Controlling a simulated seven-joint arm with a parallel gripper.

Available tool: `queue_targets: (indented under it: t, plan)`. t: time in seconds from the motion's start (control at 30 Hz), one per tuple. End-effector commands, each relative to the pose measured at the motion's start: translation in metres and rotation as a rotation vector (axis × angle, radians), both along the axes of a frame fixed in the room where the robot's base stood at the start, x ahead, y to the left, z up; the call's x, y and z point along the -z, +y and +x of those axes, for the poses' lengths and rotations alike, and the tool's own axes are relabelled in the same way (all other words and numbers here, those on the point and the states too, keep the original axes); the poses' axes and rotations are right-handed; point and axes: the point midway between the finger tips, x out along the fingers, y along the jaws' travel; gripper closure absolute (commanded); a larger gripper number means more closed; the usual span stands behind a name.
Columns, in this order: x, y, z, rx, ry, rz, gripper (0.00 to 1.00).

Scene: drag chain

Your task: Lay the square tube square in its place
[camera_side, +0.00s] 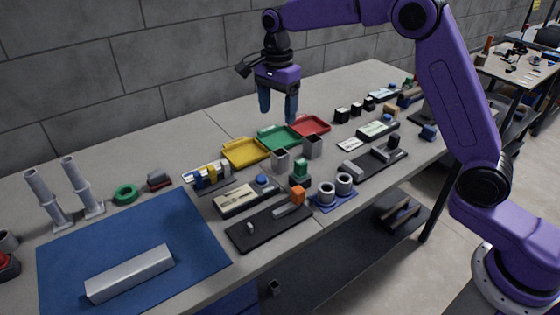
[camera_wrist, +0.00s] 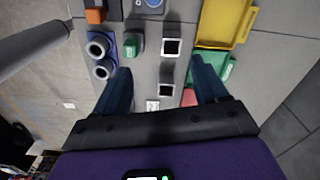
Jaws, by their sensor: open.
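A long silver-grey square tube (camera_side: 130,274) lies on the blue mat (camera_side: 190,222) at the front left in the side view. It lies at a slant to the mat's edges, near the mat's front. The tube and mat are not in the wrist view. My gripper (camera_side: 278,104) is open and empty, pointing down above the table, well to the right of and behind the tube. In the wrist view its two blue fingers (camera_wrist: 159,67) stand apart with nothing held between them.
Two upright grey posts (camera_side: 83,186) and a green ring (camera_side: 125,193) stand behind the mat. Yellow (camera_side: 246,152), green (camera_side: 279,138) and red (camera_side: 311,125) trays lie below my gripper. Two hollow grey blocks (camera_side: 281,161) and a black fixture (camera_side: 268,226) stand between.

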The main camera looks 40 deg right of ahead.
Motion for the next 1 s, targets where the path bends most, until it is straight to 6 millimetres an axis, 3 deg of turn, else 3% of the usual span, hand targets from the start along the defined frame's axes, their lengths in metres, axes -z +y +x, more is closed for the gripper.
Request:
queue_targets:
  t: [0.13,0.37,0.8,1.0]
  plan:
    - [0.006,-0.012,0.021,0.172,0.003,0.0,0.28]
    - [0.016,-0.019,0.029,0.253,0.005,-0.002,0.28]
    - [0.096,-0.019,0.028,0.249,0.008,-0.002,0.28]
    - [0.123,-0.019,0.028,0.249,0.005,-0.002,0.28]
